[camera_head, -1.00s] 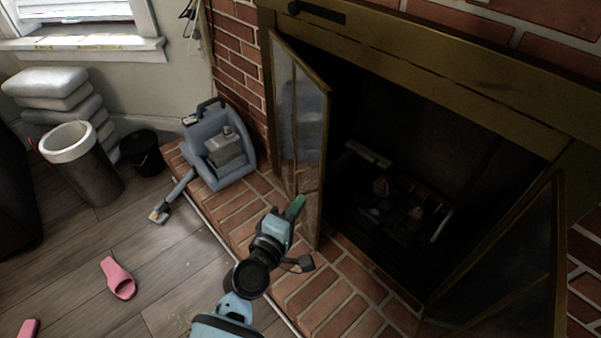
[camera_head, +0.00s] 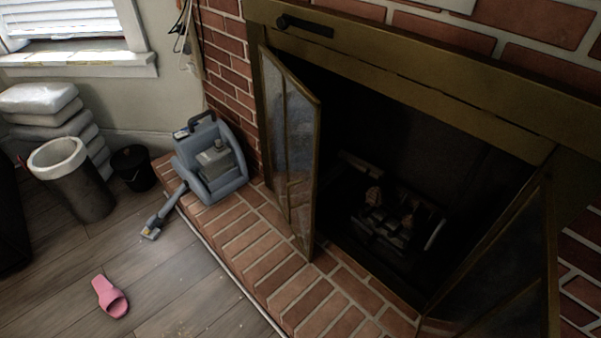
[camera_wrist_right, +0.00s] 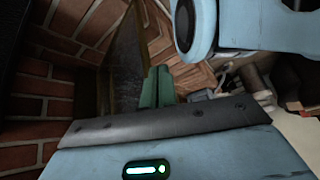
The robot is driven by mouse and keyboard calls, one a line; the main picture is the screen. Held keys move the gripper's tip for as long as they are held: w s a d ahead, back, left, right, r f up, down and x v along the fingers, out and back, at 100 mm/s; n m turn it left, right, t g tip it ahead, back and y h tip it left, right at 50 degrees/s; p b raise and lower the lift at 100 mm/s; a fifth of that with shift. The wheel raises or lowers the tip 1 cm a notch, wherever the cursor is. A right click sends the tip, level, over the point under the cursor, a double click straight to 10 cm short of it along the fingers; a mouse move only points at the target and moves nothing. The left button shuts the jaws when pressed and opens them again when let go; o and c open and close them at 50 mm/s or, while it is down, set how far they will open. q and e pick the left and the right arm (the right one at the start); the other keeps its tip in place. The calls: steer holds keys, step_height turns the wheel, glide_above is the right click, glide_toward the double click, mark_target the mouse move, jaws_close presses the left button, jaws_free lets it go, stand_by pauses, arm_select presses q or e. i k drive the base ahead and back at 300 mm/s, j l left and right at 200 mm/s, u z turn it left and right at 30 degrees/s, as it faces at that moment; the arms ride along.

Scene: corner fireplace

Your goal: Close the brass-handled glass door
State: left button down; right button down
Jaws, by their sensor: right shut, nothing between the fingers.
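The fireplace has two brass-framed glass doors, both standing open in the head view. The left door (camera_head: 292,150) is swung out over the brick hearth at the left side of the opening. The right door (camera_head: 500,275) is swung out at the lower right, partly cut off by the frame. I cannot make out a brass handle on either. In the right wrist view my right gripper (camera_wrist_right: 157,88) has its green fingers together, empty, beside a dark framed panel (camera_wrist_right: 128,62) that looks like a glass door. I cannot tell whether they touch. Neither gripper shows in the head view.
The raised brick hearth (camera_head: 255,240) runs below the opening. A blue-grey machine (camera_head: 212,165) with a hose stands on its left end. A grey bin (camera_head: 75,185), a black bucket (camera_head: 133,168) and a pink slipper (camera_head: 110,297) are on the wooden floor. Logs (camera_head: 390,215) lie inside.

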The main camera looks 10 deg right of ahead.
mark_target(295, 135)
steer(key=i+j, duration=0.1)
steer(key=j, duration=0.8)
steer(key=i+j+z, duration=0.1)
steer(key=j, duration=0.8)
steer(key=i+j, duration=0.15)
steer(key=j, duration=0.8)
steer(key=z, duration=0.05)
